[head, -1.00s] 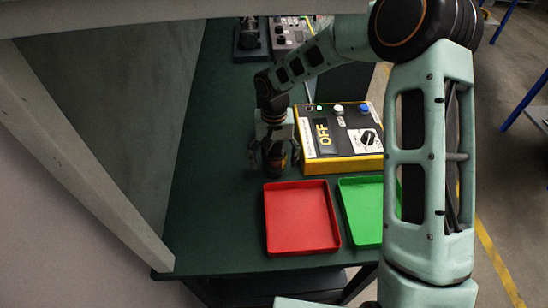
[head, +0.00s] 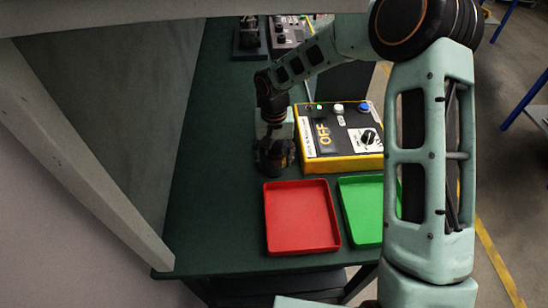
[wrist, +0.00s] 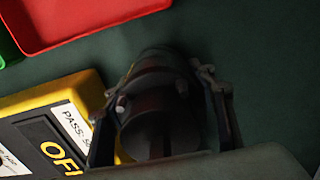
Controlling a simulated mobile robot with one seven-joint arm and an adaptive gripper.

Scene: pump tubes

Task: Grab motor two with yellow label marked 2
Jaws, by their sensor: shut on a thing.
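My gripper (head: 273,158) is at the left of the yellow control box, over the green table. In the wrist view my gripper (wrist: 165,105) has its fingers on either side of a dark, rounded motor (wrist: 158,100) and is shut on it. In the head view the motor is mostly hidden by the fingers. No yellow label or number on it can be read in either view now.
A yellow control box (head: 343,163) marked OFF stands just right of my gripper; it also shows in the wrist view (wrist: 60,92). A red tray (head: 300,218) and a green tray (head: 360,208) lie in front. Dark devices (head: 250,38) stand at the back. A wall is left.

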